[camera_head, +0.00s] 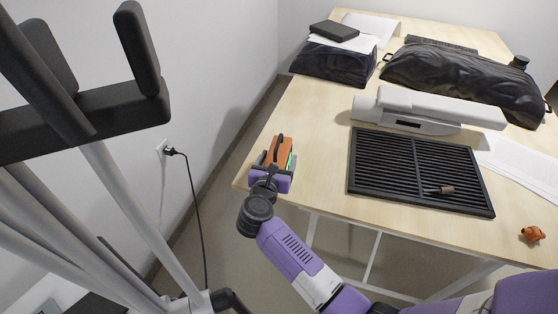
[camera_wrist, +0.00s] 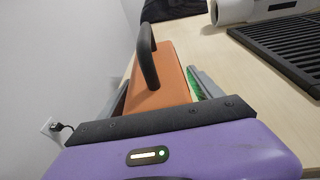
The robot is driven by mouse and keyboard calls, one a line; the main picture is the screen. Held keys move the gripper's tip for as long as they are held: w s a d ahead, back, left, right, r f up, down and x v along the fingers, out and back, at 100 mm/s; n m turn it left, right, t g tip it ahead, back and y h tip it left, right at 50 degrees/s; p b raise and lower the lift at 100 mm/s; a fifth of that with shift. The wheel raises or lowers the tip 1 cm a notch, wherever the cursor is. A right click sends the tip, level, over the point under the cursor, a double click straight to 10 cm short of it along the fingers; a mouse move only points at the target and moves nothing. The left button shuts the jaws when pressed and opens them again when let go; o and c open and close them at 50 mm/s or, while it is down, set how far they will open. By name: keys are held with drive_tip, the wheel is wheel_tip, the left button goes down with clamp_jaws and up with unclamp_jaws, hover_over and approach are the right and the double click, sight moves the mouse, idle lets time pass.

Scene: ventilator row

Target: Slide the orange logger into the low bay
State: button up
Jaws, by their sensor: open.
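The orange logger (camera_head: 280,150) stands at the near left corner of the wooden table, with a black arched handle on top. In the wrist view the orange logger (camera_wrist: 160,83) lies straight ahead of my gripper (camera_wrist: 162,95). My gripper is open, with one grey finger on each side of the logger; I cannot tell if either touches it. A green patch shows beside the right finger. In the head view my gripper (camera_head: 276,170) comes over the table's front edge and partly hides the logger. I cannot make out a low bay in either view.
A black slatted tray (camera_head: 372,188) holds a small brown-handled tool (camera_head: 440,190). Behind it is a white device (camera_head: 440,106). Black bags (camera_head: 462,78), papers and a small orange figure (camera_head: 532,234) are also on the table. Bare tabletop lies between logger and tray.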

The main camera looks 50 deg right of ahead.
sight(277, 149)
drive_tip(key=c, duration=1.3)
drive_tip(key=shift+r+p, duration=1.8)
drive_tip(key=shift+r, duration=0.3)
drive_tip(key=shift+c, duration=0.2)
drive_tip(key=shift+w, duration=0.15)
drive_tip(key=shift+w+a+r+t, duration=0.1)
drive_tip(key=shift+w+a+t, duration=0.1)
drive_tip(key=shift+w+t, duration=0.15)
drive_tip(key=w+a+r+n+t+y, duration=0.1)
drive_tip(key=w+a+n+t+y, duration=0.2)
drive_tip(key=w+a+n, duration=0.15)
drive_tip(key=s+a+f+n+t+y, duration=0.2)
drive_tip(key=a+n+y, duration=0.15)
drive_tip(key=a, duration=0.35)
drive_tip(key=s+a+f+n+t+y, duration=0.1)
drive_tip(key=a+f+n+t+y, duration=0.2)
drive_tip(key=a, duration=0.5)
drive_tip(key=s+a+f+n+y, duration=0.1)
drive_tip(key=s+a+f+y, duration=0.3)
drive_tip(key=s, duration=0.5)
drive_tip(key=shift+a+f+n, duration=0.3)
drive_tip(key=shift+a+n, duration=0.1)
drive_tip(key=shift+a, duration=0.95)
